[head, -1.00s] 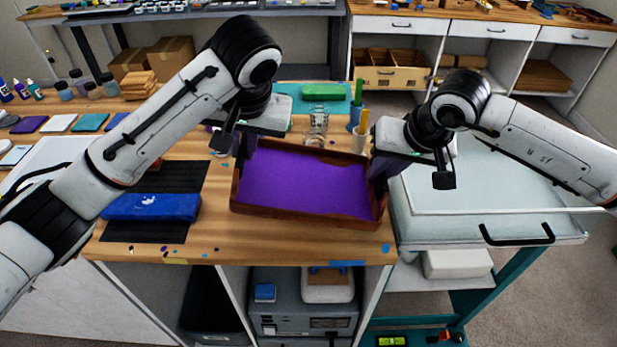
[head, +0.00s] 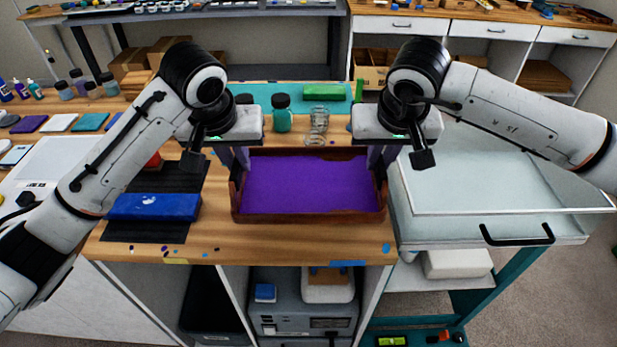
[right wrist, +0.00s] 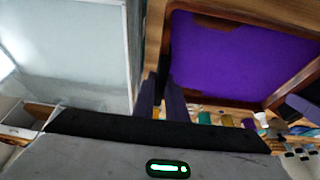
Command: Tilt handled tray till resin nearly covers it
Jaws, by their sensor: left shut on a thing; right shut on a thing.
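The wooden tray (head: 308,217) is in the middle of the head view, above the front of the bench. Purple resin (head: 308,188) covers most of its floor, with a thin uneven bare brown strip along the far edge, mostly to the right. My left gripper (head: 243,160) is shut on the tray's left side. My right gripper (head: 376,156) is shut on its right side. In the right wrist view the resin (right wrist: 235,55) shows with small bare brown patches near two edges, and the right fingers (right wrist: 162,95) are at the tray's rim. The handles are mostly hidden by the grippers.
A teal bottle (head: 282,115) and a clear glass object (head: 319,122) stand behind the tray. A blue wrapped item (head: 152,206) lies to the left on a black mat. A glass-topped cart (head: 490,185) stands close on the right.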

